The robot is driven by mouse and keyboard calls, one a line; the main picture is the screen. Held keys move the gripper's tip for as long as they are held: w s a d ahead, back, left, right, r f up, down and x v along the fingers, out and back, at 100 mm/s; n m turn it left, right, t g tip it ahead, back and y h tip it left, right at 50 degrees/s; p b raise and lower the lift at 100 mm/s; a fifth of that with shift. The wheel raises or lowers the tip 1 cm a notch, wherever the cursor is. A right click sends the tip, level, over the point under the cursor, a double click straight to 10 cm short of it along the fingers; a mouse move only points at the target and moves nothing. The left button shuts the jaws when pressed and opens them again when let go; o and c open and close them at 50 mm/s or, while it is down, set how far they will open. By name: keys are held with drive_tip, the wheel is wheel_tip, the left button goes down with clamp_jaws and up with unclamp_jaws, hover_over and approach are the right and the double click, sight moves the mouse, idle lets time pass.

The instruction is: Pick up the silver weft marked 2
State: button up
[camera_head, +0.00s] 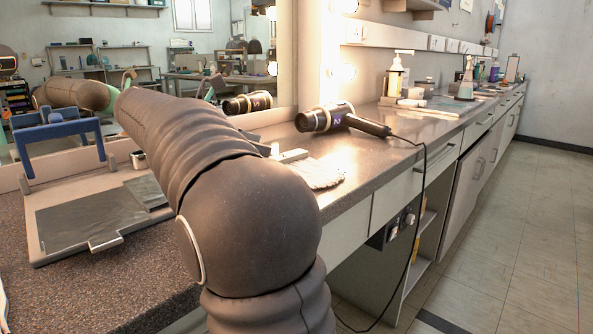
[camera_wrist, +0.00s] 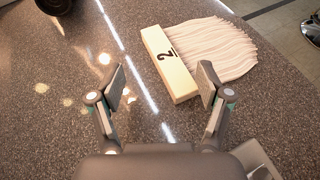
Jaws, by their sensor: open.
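The silver weft (camera_wrist: 215,45) lies flat on the speckled counter in the wrist view. It has a pale, wavy fringe fanned to the right and a cream band along its left side with a black 2 on it. My gripper (camera_wrist: 161,87) is open and empty, with its two fingers apart. The right fingertip is close to the lower end of the band; I cannot tell whether they touch. In the head view the weft's fringe (camera_head: 318,172) shows near the counter's front edge, and my arm hides my gripper.
A dark hair dryer (camera_head: 330,117) with a cord lies behind the weft. A blue-handled frame (camera_head: 60,140) and a tray with a dark sheet (camera_head: 100,218) stand at left. A mirror (camera_head: 165,60) backs the counter. Bottles (camera_head: 396,75) stand farther along.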

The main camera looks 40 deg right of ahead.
drive_tip(key=shift+x, duration=3.6)
drive_tip(key=shift+d+r, duration=0.1)
drive_tip(key=shift+r, duration=0.1)
drive_tip(key=c, duration=1.4)
drive_tip(key=shift+c, duration=0.2)
